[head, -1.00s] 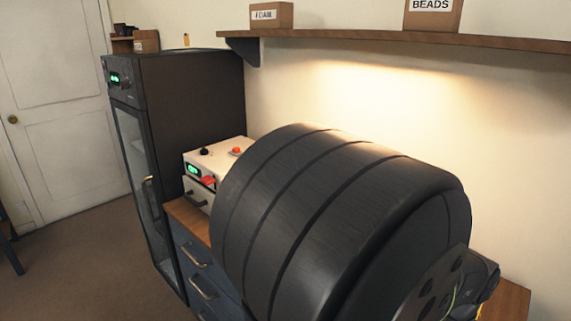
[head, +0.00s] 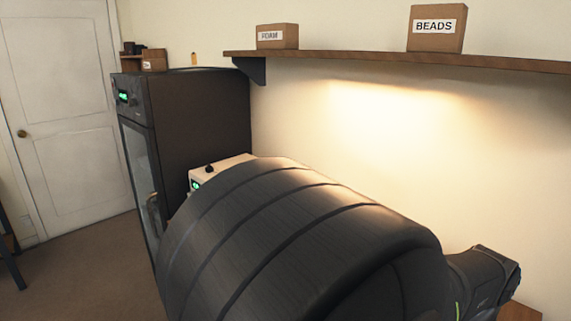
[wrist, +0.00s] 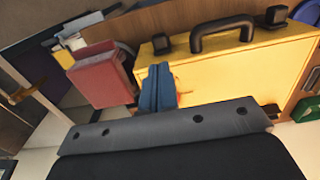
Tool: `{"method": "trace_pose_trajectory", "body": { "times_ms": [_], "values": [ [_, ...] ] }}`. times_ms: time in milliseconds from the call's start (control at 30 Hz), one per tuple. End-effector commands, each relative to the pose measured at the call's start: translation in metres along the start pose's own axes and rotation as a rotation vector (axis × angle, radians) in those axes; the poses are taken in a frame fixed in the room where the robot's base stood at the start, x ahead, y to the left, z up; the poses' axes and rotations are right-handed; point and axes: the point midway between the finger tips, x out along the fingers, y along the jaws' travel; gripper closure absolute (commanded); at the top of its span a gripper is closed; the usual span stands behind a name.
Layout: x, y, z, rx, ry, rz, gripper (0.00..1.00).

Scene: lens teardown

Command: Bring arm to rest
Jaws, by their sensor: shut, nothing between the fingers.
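My gripper (wrist: 158,88) shows in the wrist view as two blue fingers pressed together, empty. Behind the fingers is a yellow case (wrist: 215,68) with a black handle and two black fittings; I cannot tell whether the fingers touch it. In the head view my own dark arm fills the lower middle and hides the gripper and most of the worktop.
In the wrist view a red container (wrist: 100,78) stands left of the yellow case. In the head view a dark glass-door cabinet (head: 200,120) stands by a white instrument (head: 196,180), partly hidden. A wall shelf (head: 390,58) carries boxes marked FOAM (head: 277,37) and BEADS (head: 436,28).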

Motion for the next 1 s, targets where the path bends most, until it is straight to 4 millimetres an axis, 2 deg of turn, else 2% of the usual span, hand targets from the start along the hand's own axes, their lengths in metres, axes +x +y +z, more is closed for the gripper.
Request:
{"method": "trace_pose_trajectory", "body": {
  "times_ms": [500, 633, 1000],
  "values": [
    [0.063, 0.000, 0.001, 0.000, -0.003, -0.001, 1.00],
    [0.070, 0.000, 0.000, 0.000, -0.001, 0.000, 1.00],
    [0.066, 0.000, 0.000, 0.000, 0.000, 0.000, 1.00]
  ]
}}
